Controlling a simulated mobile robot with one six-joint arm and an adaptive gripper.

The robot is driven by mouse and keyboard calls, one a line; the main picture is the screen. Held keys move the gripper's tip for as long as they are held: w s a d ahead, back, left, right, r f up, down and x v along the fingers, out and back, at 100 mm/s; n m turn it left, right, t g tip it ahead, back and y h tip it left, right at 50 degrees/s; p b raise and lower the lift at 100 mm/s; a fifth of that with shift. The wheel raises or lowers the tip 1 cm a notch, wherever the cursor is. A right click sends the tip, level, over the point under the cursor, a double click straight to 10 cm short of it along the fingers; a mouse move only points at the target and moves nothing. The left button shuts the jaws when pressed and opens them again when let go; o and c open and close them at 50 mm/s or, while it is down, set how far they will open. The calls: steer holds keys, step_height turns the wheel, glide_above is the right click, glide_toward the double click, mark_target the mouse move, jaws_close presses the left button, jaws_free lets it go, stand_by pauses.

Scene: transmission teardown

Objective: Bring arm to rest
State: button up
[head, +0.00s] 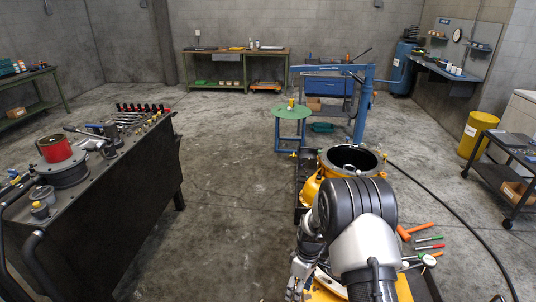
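My arm is in the lower right of the head view, bent, with its dark joint cover and pale link close to the camera. My gripper (297,278) hangs at the lower left of the arm, pointing down and partly cut off by the picture's bottom edge. Its fingertips are not clear, so I cannot tell whether it is open or shut, or whether it holds anything. The yellow transmission housing (352,158) with a round open top stands just beyond the arm, partly hidden by it.
A dark tool bench (150,190) with tools and a red can (55,149) stands at the left. Orange-handled tools (415,230) lie right of the arm. A black hose (440,190) crosses the floor at right. The middle floor is clear.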

steer(key=s+d+r+m+t, duration=0.1)
steer(key=s+r+m, duration=0.15)
steer(key=r, duration=1.05)
steer(key=s+d+r+m+t, duration=0.15)
steer(key=s+r, duration=0.25)
steer(key=r, duration=0.9)
steer(key=s+r+m+t, duration=0.1)
steer(key=s+r+m, duration=0.2)
steer(key=s, duration=0.8)
steer(key=s+d+r+m+t+h, duration=0.1)
steer(key=s+r+m+t, duration=0.1)
steer(key=s+r, duration=0.5)
steer(key=s+m, duration=0.1)
steer(key=s, duration=0.2)
steer(key=shift+s+r+m, duration=0.15)
steer(key=shift+s+m, duration=0.2)
steer(key=shift+m, duration=0.05)
steer(key=shift+t, duration=0.25)
